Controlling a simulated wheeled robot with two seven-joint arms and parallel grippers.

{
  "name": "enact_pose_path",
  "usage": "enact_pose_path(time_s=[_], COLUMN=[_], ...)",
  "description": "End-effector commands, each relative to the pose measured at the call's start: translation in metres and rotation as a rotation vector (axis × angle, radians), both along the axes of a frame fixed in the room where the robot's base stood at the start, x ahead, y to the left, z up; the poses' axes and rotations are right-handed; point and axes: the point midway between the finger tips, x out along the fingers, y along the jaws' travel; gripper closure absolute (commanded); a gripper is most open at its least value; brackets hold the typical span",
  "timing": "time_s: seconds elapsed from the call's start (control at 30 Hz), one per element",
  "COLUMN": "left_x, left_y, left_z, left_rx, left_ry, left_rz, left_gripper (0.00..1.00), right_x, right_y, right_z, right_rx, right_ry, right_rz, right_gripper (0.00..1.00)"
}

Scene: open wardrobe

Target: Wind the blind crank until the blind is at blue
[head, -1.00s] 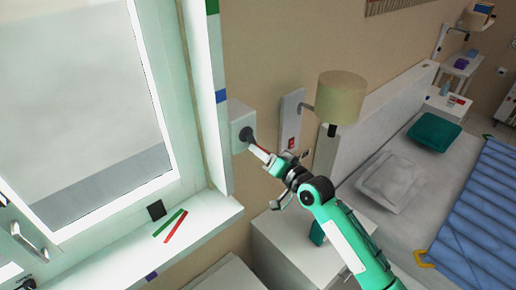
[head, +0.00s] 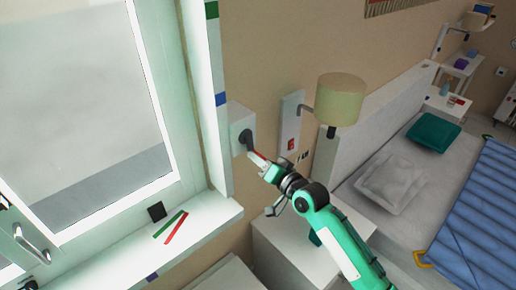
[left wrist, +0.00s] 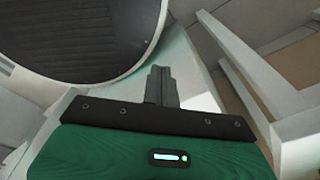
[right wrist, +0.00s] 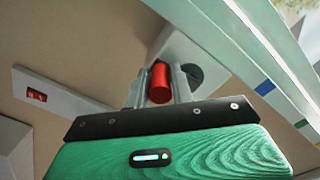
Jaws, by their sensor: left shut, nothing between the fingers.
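The grey crank box (head: 238,128) is on the wall right of the window, with a dark round hub and a short crank arm (head: 247,138). The crank's red handle (right wrist: 159,82) sits between the fingers of my right gripper (head: 258,158), which appears shut on it. The pale grey blind (head: 80,90) covers most of the window pane, its lower edge above a darker grey strip (head: 115,185). The window's side frame bears a blue mark (head: 221,99) and a green mark (head: 211,10) above it. My left gripper (left wrist: 160,85) is shut and empty, outside the head view.
A wall lamp (head: 340,98) and a switch plate (head: 290,125) are right of the crank box. A bedside cabinet (head: 290,240) and a bed (head: 400,180) stand below and right. The sill (head: 130,240) holds a green strip, a red strip and a dark square.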

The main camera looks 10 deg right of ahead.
Motion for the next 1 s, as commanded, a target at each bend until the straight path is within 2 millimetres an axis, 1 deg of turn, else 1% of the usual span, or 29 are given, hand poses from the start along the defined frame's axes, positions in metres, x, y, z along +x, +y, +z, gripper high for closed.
enact_pose_path(time_s=[0.03,0.37,0.7,1.0], left_x=[0.0,0.0,0.001,0.001], left_y=[0.0,0.0,-0.001,-0.001], left_z=[0.003,0.003,0.021,0.019], left_rx=[0.0,0.0,-0.001,-0.001], left_ry=[0.0,-0.001,-0.001,-0.002], left_rz=[0.0,0.0,0.0,0.0], left_gripper=[1.0,1.0,1.0,1.0], right_x=[-0.002,-0.002,-0.012,-0.012], right_y=[0.003,0.003,0.019,0.019], right_z=[0.002,0.002,0.011,0.008], right_rx=[0.001,0.001,0.002,0.001], right_ry=[-0.002,-0.005,-0.005,-0.005], right_rz=[0.001,0.0,0.001,-0.001], right_gripper=[0.81,0.81,0.81,0.81])
